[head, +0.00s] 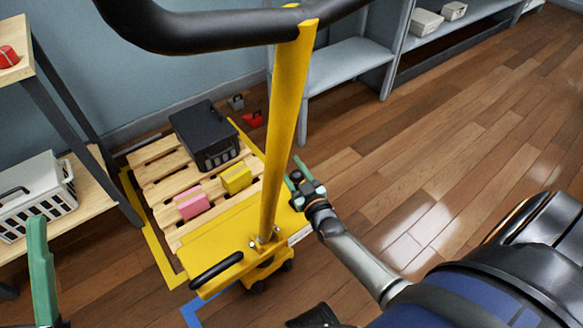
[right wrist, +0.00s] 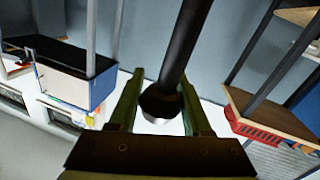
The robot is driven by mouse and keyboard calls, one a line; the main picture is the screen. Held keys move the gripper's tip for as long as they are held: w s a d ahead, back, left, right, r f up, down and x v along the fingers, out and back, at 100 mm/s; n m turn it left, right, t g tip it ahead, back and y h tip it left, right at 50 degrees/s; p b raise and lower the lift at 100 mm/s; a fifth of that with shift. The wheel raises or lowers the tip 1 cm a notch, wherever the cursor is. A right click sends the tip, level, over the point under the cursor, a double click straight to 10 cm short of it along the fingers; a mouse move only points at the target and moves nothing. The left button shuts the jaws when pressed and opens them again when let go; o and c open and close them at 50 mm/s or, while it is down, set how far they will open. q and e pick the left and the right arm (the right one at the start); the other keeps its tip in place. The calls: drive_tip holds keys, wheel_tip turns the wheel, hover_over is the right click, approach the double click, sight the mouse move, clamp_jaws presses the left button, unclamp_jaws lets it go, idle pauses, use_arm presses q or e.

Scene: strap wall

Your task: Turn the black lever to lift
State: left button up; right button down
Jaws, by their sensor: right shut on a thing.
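A yellow lifting truck (head: 212,252) with an upright yellow post (head: 286,120) and a curved black handlebar (head: 200,32) fills the middle of the head view. A short black lever (head: 216,270) sticks out at the left of its yellow body. My right gripper (head: 298,176) is just right of the post, apart from that lever in the picture. In the right wrist view, its green fingers are shut on a dark round bar (right wrist: 180,65); I cannot tell which part this is. One green finger of my left gripper (head: 42,270) shows at the lower left; its opening is unclear.
A wooden pallet (head: 152,172) carries a black crate (head: 204,135), a pink block (head: 193,203) and a yellow block (head: 236,178). A shelf with a white basket (head: 38,196) stands left. Grey shelving (head: 350,64) stands behind. The wooden floor at right is clear.

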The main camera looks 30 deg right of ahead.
drive_tip(key=d+f+m, duration=0.2)
drive_tip(key=d+m, duration=0.2)
drive_tip(key=d, duration=0.2)
drive_tip(key=shift+w+d+g, duration=0.2)
drive_tip(key=shift+g, duration=0.1)
idle(0.6)
drive_tip(key=shift+c, duration=1.8)
unclamp_jaws()
